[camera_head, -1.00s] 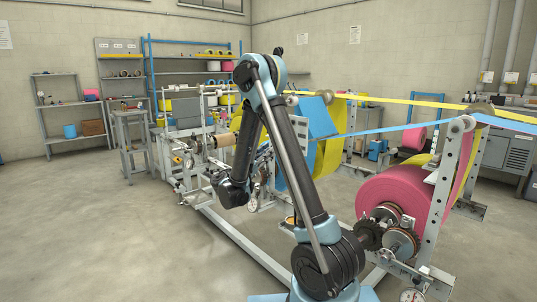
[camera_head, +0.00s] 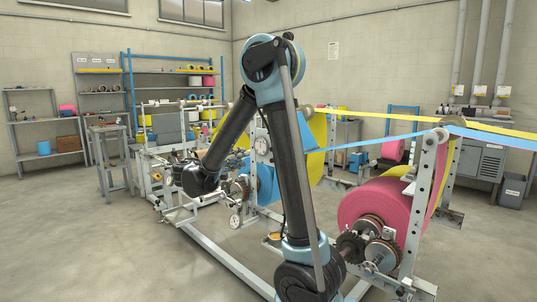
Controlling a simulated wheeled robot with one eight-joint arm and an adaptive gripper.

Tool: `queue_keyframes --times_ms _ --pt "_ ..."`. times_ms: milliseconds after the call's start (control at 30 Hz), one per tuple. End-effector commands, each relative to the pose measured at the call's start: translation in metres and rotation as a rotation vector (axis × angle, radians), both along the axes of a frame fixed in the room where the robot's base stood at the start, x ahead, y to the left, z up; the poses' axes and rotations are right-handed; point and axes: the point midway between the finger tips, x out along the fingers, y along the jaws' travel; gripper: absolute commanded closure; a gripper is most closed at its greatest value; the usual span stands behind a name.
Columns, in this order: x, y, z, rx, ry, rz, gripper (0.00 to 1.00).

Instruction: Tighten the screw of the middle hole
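My gripper (camera_head: 170,176) is at the end of my arm, left of the picture's middle, in front of the machine's roller end. It is small and dark against the machine, so its fingers cannot be made out. A grey upright with a column of holes (camera_head: 425,190) stands at the right beside a large pink roll (camera_head: 372,207). My gripper is well to the left of this upright. No screw and no particular middle hole can be picked out at this size.
The machine's long frame rail (camera_head: 215,250) runs across the floor in front. Blue and yellow webs (camera_head: 375,138) stretch to the right above the pink roll. A dial gauge (camera_head: 235,221) sits by the rollers. Shelves (camera_head: 40,130) line the back left. The floor at left is clear.

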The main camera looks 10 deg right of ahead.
Motion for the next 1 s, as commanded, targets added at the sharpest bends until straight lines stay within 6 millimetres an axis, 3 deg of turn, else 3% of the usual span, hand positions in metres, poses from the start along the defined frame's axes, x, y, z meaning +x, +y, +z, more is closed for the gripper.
queue_keyframes --times_ms 167,367,1000 --pt "-0.005 0.003 0.004 -0.037 0.098 0.003 0.62" --pt "0.002 -0.008 0.004 -0.04 0.107 0.001 0.62" --pt "0.059 -0.087 0.004 -0.04 0.105 0.0 0.62"
